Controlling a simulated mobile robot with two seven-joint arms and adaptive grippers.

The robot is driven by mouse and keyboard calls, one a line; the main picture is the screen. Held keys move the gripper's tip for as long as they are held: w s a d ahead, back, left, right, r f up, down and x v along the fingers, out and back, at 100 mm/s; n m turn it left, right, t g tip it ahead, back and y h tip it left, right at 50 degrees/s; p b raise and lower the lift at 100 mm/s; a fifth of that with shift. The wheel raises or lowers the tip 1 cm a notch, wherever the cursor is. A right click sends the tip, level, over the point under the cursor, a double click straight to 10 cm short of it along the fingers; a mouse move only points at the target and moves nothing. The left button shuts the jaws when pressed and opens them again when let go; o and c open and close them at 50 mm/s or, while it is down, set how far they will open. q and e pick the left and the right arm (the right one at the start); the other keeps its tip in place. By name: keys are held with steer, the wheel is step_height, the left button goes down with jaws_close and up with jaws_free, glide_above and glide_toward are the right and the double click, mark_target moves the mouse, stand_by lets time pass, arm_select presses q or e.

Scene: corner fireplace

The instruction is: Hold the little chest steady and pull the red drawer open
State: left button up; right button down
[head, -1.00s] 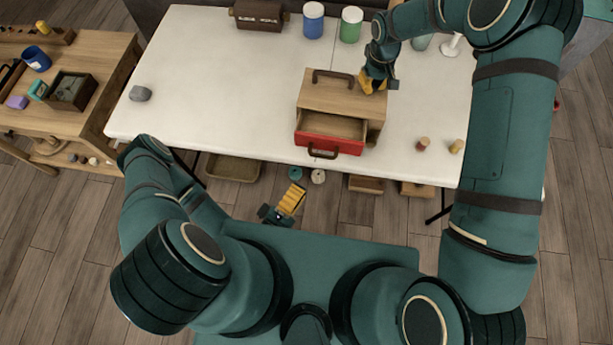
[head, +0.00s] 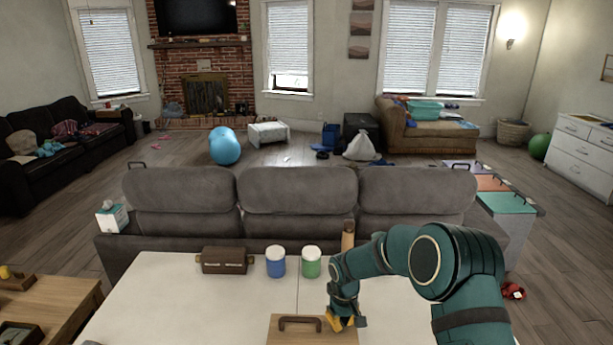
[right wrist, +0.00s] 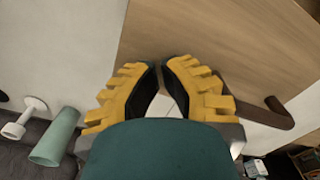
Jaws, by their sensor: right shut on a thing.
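The little wooden chest (head: 290,336) is at the bottom of the head view. Only its top and dark carrying handle (head: 300,322) show; the red drawer is below the picture's edge. My right gripper (head: 340,322) is at the chest's right edge, its yellow fingers shut on it. In the right wrist view the fingers (right wrist: 163,70) meet at the edge of the chest's wooden panel (right wrist: 220,35), with the handle (right wrist: 262,115) to the right. My left gripper is in neither view.
A brown box (head: 224,260), a blue jar (head: 276,262) and a green jar (head: 311,262) stand at the back of the white table (head: 170,300). A grey sofa (head: 240,205) is behind it. In the wrist view a pale green cylinder (right wrist: 55,138) lies beyond the fingers.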

steer(key=shift+r+p, duration=1)
steer(key=shift+r, duration=1.35)
